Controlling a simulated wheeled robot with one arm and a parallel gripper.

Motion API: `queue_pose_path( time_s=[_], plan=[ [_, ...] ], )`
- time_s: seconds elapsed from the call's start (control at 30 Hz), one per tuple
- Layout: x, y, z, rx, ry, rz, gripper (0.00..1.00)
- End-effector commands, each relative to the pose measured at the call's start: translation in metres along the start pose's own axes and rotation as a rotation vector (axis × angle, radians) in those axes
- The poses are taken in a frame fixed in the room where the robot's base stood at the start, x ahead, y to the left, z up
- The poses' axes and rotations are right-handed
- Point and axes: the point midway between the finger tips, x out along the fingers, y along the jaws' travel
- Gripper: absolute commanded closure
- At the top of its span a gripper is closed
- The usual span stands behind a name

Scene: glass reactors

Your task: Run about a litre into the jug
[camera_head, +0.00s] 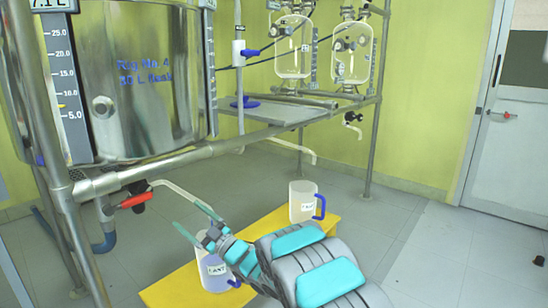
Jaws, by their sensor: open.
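The near jug (213,275), translucent white with a label and a blue handle, stands on a yellow bench, partly hidden by my arm. A second labelled jug (303,207) with a blue handle stands further back. A large steel tank (150,85) has a level scale (67,85) with a yellow mark a little above 5.0. Under it is a valve with a red lever (136,201), and a pale outlet pipe (182,192) bends down towards the near jug. My gripper (186,213) is open and empty, right of the red lever and apart from it, close to the pipe.
The yellow bench (167,293) stands low on the tiled floor. A steel pipe frame (160,159) crosses in front of the tank. Glass vessels (293,47) hang at the back. A white door (508,115) is at right. The floor at right is clear.

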Motion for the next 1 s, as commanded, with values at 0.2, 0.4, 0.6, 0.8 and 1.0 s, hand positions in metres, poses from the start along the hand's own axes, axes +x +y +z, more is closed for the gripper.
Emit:
queue_pose_path(
  time_s=[0.2, 0.4, 0.6, 0.8, 1.0],
  plan=[
    [-0.002, 0.017, 0.0, -0.017, -0.063, 0.022, 0.08],
    [-0.01, 0.04, 0.004, -0.034, -0.166, 0.057, 0.08],
    [-0.028, 0.076, 0.004, -0.052, -0.314, 0.116, 0.08],
    [-0.07, 0.126, 0.0, -0.052, -0.544, 0.218, 0.08],
    [-0.154, 0.174, -0.021, 0.004, -0.865, 0.368, 0.08]
  ],
)
